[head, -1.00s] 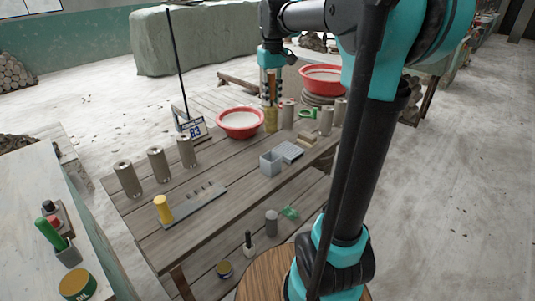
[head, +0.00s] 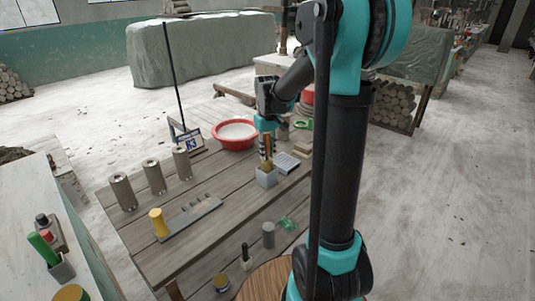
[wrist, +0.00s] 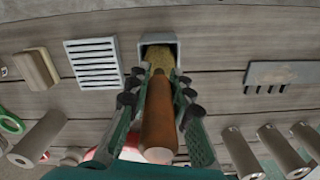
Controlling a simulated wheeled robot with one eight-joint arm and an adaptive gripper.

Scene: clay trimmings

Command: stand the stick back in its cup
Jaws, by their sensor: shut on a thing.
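The stick (head: 266,166) is a brown rod with a rough tan lower end. In the wrist view it runs between the fingers as a brown shaft (wrist: 158,115). My gripper (head: 265,148) is shut on it and holds it about upright. The cup is a small grey square box (head: 266,181) on the plank table, directly below. In the wrist view the tan end lies over the opening of the cup (wrist: 145,42). I cannot tell how deep it reaches or whether it touches the bottom.
A grey slatted block (head: 287,161) stands close by the cup. A red bowl (head: 234,143) is behind to the left. A notched grey plate (head: 192,219) and a yellow cylinder (head: 158,222) lie front left. Several grey-brown cylinders stand along the far edge. Table planks between are clear.

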